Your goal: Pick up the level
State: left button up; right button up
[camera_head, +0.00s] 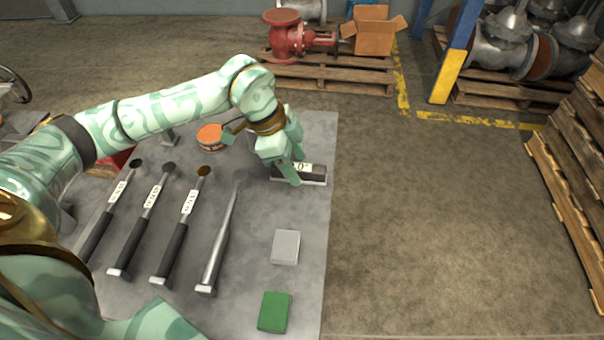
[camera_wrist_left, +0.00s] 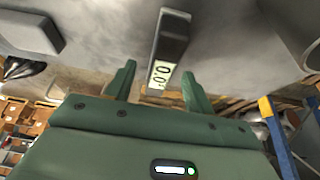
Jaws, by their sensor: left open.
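The level (camera_head: 316,181) is a dark bar with a pale display reading about 0.0°, lying near the right edge of the grey table. In the left wrist view the level (camera_wrist_left: 172,38) points toward my gripper, its display end close to the gap between the fingers. My left gripper (camera_head: 296,168) is open at the level's display end and partly hides it in the head view. In the left wrist view the open fingers (camera_wrist_left: 158,72) stand apart with clear space on both sides of the level. Whether they touch it cannot be told. My right gripper is not in view.
Several long dark-handled tools (camera_head: 178,240) lie left on the grey table (camera_head: 255,265). An orange round tin (camera_head: 210,136) lies behind them. A light grey block (camera_head: 286,246) and a green block (camera_head: 274,312) lie nearer the front. Open floor is on the right; pallets (camera_head: 330,75) stand behind.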

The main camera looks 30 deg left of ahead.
pick_arm(q)
jog(key=shift+x, duration=1.1)
jog(key=shift+r, duration=0.1)
grip_shut()
